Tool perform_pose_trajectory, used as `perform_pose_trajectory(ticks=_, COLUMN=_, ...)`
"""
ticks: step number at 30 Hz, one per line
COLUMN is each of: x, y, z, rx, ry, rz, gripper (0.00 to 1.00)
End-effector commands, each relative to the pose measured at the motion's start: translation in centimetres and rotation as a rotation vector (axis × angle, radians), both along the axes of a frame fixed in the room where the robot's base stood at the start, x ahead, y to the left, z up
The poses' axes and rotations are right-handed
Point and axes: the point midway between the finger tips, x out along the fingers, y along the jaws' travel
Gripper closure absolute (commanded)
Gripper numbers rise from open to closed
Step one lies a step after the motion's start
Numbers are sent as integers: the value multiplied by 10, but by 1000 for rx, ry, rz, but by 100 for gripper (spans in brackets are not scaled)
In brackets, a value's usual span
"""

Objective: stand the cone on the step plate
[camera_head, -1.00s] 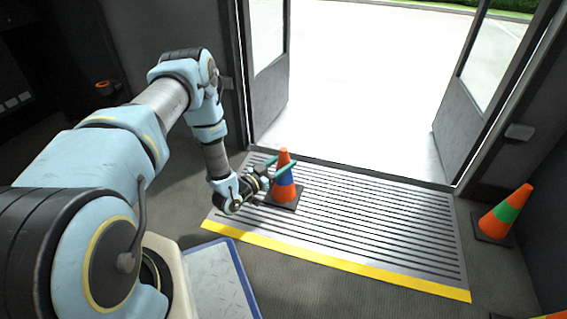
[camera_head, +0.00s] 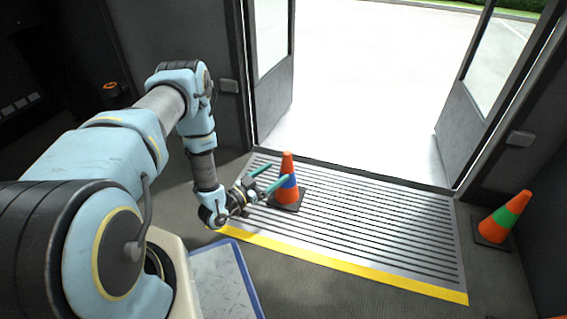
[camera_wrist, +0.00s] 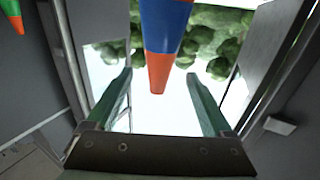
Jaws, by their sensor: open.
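An orange cone with a blue band (camera_head: 288,183) stands upright on its dark square base on the ribbed step plate (camera_head: 380,235), near the plate's left end. My gripper (camera_head: 273,178) is open, to the left of the cone and apart from it, its green fingers pointing towards it. In the wrist view the cone (camera_wrist: 165,40) appears upside down, beyond the two open fingers (camera_wrist: 159,95), with nothing held between them. Its base is out of the wrist view.
An orange cone with a green band (camera_head: 504,218) stands on the floor right of the plate. Part of another orange thing shows at the bottom right corner. A yellow strip (camera_head: 340,264) edges the plate. The open doorway (camera_head: 350,80) lies behind it.

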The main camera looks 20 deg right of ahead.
Motion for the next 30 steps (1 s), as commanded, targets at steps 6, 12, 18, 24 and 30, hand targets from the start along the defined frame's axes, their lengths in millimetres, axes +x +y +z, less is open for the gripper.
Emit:
perform_pose_trajectory(ticks=6, x=-14, y=38, z=2, rx=1, ry=3, rz=2, gripper=15)
perform_pose_trajectory(ticks=12, x=-20, y=52, z=1, rx=0, ry=1, rz=1, gripper=15)
perform_pose_trajectory(ticks=18, x=-17, y=54, z=1, rx=8, ry=-1, rz=3, gripper=15)
perform_pose_trajectory(ticks=24, x=32, y=54, z=23, rx=165, ry=1, rz=57, gripper=15)
perform_pose_trajectory(ticks=30, x=102, y=84, z=69, rx=437, ry=72, rz=206, gripper=15)
